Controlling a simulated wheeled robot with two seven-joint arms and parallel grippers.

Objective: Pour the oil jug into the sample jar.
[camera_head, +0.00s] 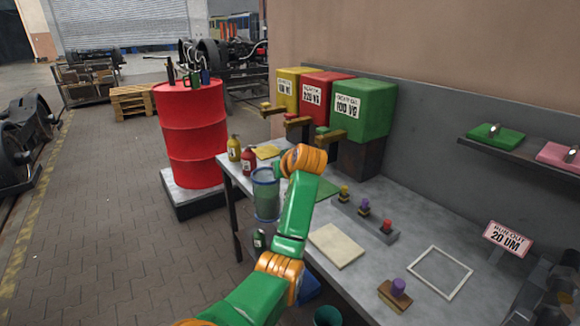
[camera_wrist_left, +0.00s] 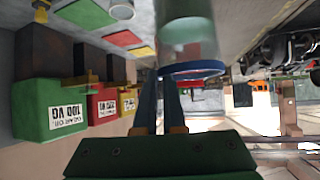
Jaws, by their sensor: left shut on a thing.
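A clear vessel with a blue rim and greenish contents (camera_head: 265,195) shows beside the left edge of the workbench. It also shows in the left wrist view (camera_wrist_left: 187,30), where the picture is upside down. My left gripper (camera_wrist_left: 162,95) is shut on this vessel, which looks roughly upright. In the head view my green and orange arm hides most of the gripper. I cannot tell whether the vessel is the oil jug or the sample jar. A small dark labelled bottle (camera_head: 259,240) shows below it. My right gripper is not in view.
Yellow (camera_head: 287,92), red (camera_head: 318,90) and green (camera_head: 365,108) oil boxes with taps stand at the bench's back. Yellow (camera_head: 234,148) and red (camera_head: 248,161) bottles stand at its left end. A pale pad (camera_head: 336,246) and white frame (camera_head: 440,272) lie on the bench. A red drum (camera_head: 192,130) stands left.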

